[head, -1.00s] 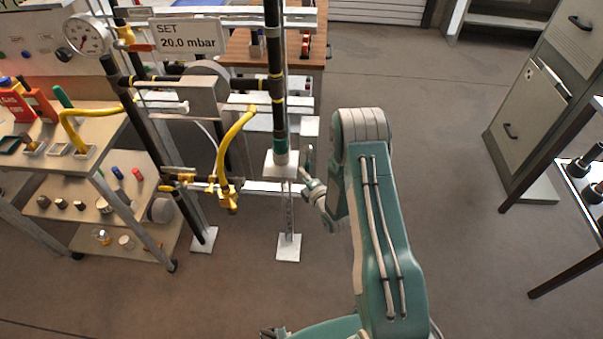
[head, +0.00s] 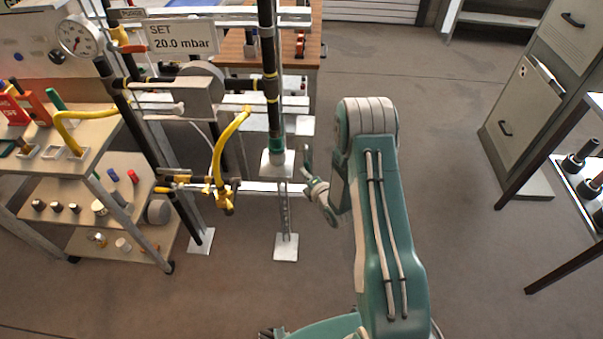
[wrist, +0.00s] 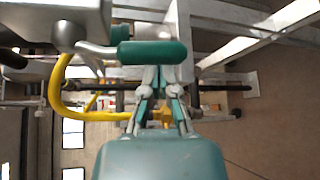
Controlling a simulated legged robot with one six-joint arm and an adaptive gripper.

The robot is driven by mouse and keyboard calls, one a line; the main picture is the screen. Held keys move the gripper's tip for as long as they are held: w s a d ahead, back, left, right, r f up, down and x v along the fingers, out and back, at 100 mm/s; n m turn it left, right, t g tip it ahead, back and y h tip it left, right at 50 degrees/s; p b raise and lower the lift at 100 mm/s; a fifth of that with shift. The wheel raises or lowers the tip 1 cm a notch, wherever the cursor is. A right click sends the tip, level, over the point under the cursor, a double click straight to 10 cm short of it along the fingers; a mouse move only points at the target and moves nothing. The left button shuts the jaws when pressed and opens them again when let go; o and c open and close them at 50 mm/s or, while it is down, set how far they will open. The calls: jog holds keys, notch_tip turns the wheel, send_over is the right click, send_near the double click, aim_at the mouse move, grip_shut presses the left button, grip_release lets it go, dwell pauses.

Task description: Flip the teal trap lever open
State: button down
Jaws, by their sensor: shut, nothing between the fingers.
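The teal trap lever shows in the wrist view as a rounded teal grip (wrist: 152,53) on a bent metal arm, lying across the picture just beyond my fingertips. My gripper (wrist: 160,72) is shut and empty, its tips close below the grip's right half; I cannot tell whether they touch. In the head view my gripper (head: 314,186) is right of the black vertical pipe (head: 268,70), low near the pale block (head: 277,163). A thin teal upright piece (head: 307,160) is beside it there, too small to tell apart clearly.
Yellow hose (head: 222,150) and pipework stand left of the pipe. A gauge (head: 79,37) and a "SET 20.0 mbar" sign (head: 183,38) are above. A loaded trolley (head: 90,165) is at left, a cabinet (head: 535,90) at right. The floor (head: 450,230) between is clear.

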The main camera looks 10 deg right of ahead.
jog(key=s+d+r+n+g+h, duration=0.2)
jog(key=d+r+n+g+h, duration=0.1)
jog(key=d+r, duration=0.3)
jog(key=shift+d+n, duration=0.15)
jog(key=shift+n, duration=0.75)
jog(key=shift+r, duration=0.15)
dwell(0.5)
jog(key=shift+w, duration=0.1)
